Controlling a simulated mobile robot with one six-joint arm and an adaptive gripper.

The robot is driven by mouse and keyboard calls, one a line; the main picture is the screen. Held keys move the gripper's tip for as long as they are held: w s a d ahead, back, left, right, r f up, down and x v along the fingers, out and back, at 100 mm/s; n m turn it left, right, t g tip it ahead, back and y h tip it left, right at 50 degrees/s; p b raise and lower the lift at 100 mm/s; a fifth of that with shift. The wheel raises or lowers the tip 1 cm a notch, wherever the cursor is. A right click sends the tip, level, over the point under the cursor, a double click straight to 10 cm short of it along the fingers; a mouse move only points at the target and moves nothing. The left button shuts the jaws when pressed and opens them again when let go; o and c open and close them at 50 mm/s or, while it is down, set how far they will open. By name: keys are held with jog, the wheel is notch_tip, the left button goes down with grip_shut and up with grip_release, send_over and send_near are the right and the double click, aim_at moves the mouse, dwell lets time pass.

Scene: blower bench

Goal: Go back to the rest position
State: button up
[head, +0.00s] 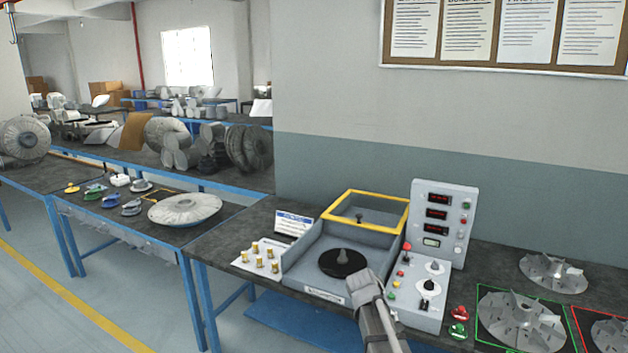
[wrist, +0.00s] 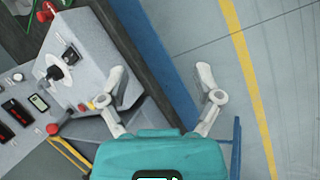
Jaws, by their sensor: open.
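My gripper (wrist: 161,85) is open in the wrist view, its two fingers spread wide with nothing between them. Past the fingers lie the bench's front edge and the grey floor. The left finger overlaps the edge of the grey control console (wrist: 95,62) in the picture; I cannot tell how far apart they are. In the head view, a grey part of my arm rises from the bottom edge, in front of the balancing machine (head: 314,262) and beside the console (head: 422,310). The fingertips cannot be made out clearly there.
A black disc (head: 342,263) sits in the machine, with a yellow-framed guard (head: 365,208) behind it. A plate with brass weights (head: 259,263) is at left. Finned impellers (head: 520,322) lie at right. A display panel (head: 440,222) stands behind the console. Floor (wrist: 285,70) beyond the bench is clear.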

jog(key=s+a+m+y, duration=0.1)
jog(key=s+m+y, duration=0.1)
jog(key=s, duration=0.5)
jog(key=s+a+f+m+g+y, duration=0.1)
jog(key=s+a+m+y, duration=0.1)
jog(key=s, duration=0.6)
jog(key=shift+s+a+f+m+y, duration=0.2)
jog(key=shift+m+y, duration=0.4)
jog(key=shift+m, duration=0.5)
